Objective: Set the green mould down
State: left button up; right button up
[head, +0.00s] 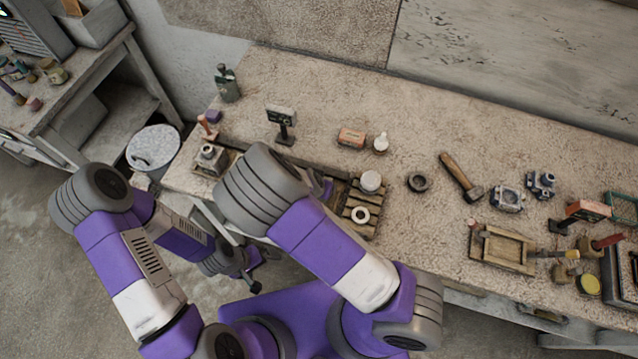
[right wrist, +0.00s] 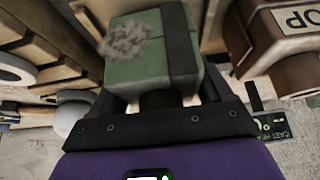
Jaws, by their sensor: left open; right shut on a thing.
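The green mould (right wrist: 136,62) is a blocky green body with a dark band and a rough grey patch on top. It fills the top middle of the right wrist view. My right gripper (right wrist: 157,88) is shut on it, one dark finger on each side. In the head view my right arm hides the mould and most of that gripper. I cannot tell whether the mould touches the surface beneath. My left gripper (head: 262,270) is open and empty, low in front of the bench edge.
A slatted wooden rack (head: 345,228) with a white ring (head: 360,214) and a pale sphere (head: 371,181) lies right of my right forearm. A tray with a grey mould (head: 209,158) lies left. A small sign (head: 281,115) stands behind.

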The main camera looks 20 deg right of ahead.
jog(key=shift+f+b, duration=0.6)
jog(key=shift+f, duration=0.1)
dwell(0.3)
jog(key=o, duration=1.3)
jog(key=shift+r+p, duration=1.8)
jog(key=shift+r, duration=0.25)
